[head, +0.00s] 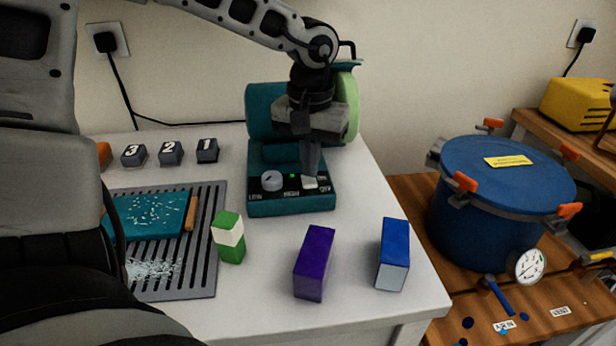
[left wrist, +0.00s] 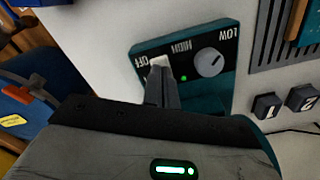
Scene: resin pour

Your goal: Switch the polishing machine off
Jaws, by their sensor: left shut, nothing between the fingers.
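The teal polishing machine (head: 291,201) stands at the back of the white table, with a pale green wheel (head: 347,105) on its right. Its front panel has a grey speed knob (head: 271,180), a lit green lamp (head: 292,176) and a white rocker switch (head: 309,183) beside the ON/OFF marks. My left gripper (head: 311,172) reaches down over the machine, shut and empty, its fingertips at the switch. In the left wrist view the fingertips (left wrist: 161,76) cover part of the switch (left wrist: 158,62), and the lamp (left wrist: 183,78) is green. I cannot tell whether they touch. My right gripper is not in view.
Green-white (head: 229,238), purple (head: 314,262) and blue (head: 393,254) blocks stand on the table in front. A grey slotted mat (head: 205,240) with a teal board (head: 150,215) lies left. Numbered dark blocks (head: 171,153) stand behind. A blue pressure pot (head: 500,190) stands right.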

